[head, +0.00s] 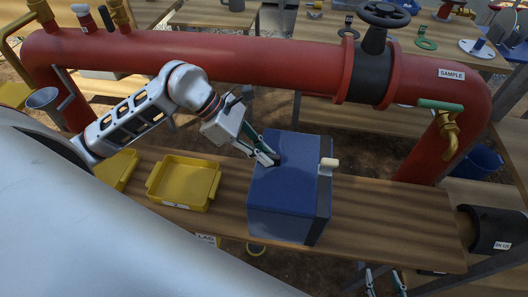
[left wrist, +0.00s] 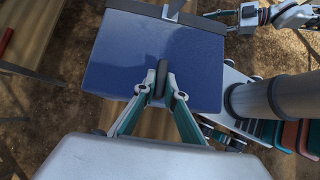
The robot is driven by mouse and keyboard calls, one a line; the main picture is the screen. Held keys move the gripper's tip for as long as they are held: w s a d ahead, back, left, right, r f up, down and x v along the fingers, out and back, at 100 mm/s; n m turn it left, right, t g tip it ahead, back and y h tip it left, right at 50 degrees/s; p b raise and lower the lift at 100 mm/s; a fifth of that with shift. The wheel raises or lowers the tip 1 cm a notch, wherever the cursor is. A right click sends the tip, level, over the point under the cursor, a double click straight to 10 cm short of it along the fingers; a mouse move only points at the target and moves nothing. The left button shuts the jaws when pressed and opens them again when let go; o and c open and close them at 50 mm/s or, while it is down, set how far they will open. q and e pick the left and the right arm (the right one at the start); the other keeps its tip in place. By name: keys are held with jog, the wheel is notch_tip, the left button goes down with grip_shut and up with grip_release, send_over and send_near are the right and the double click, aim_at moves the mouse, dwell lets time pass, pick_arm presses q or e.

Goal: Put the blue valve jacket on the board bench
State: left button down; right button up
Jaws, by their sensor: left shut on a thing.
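The blue valve jacket (head: 285,205) is a boxy blue block with a dark grey side and a pale peg at its right. My left gripper (head: 271,159) is shut on the black handle on its top face. In the left wrist view the fingertips (left wrist: 160,88) close on that handle, with the blue face (left wrist: 150,50) beyond. The jacket stands upright in front of or on the board bench (head: 410,225); I cannot tell whether its underside touches the boards. My right gripper (head: 386,282) shows at the bottom of the head view, fingers apart and empty, below the bench's front edge.
A yellow tray (head: 184,183) sits on the bench left of the jacket. A red pipe (head: 240,62) with a black handwheel valve (head: 383,14) and a brass tap (head: 447,133) arches behind. The boards right of the jacket are clear. A black cylinder (head: 490,229) lies at far right.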

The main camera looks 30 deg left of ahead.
pick_arm(q)
jog(key=c, duration=2.1)
grip_release()
jog(key=b+v, duration=0.1)
jog(key=v, duration=1.1)
jog(key=shift+b, duration=0.4)
jog(key=shift+s, duration=0.1)
